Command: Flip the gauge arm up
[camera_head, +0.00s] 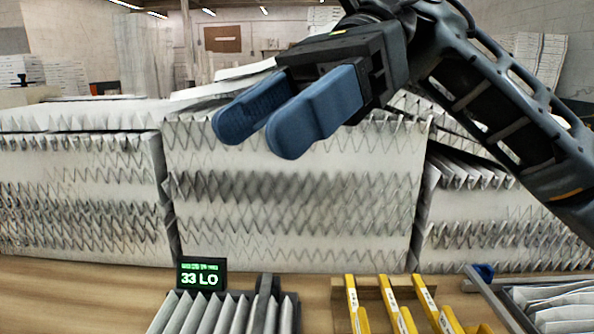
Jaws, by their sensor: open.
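My gripper (256,132) is at the top middle, its two blue fingers apart and nothing between them. It is high above the bench, in front of the pleated filters. A small display (201,277) reads "33 LO" in green. Beside it a grey pleated piece (222,314) has a dark upright part (264,294). The bottom edge cuts off these things.
Large pleated filter stacks (290,215) form a wall along the back of the wooden bench (85,295). Several yellow strips (390,295) stand in a wooden holder at the lower middle. Another pleated filter (555,303) lies at the lower right. The bench's left front is clear.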

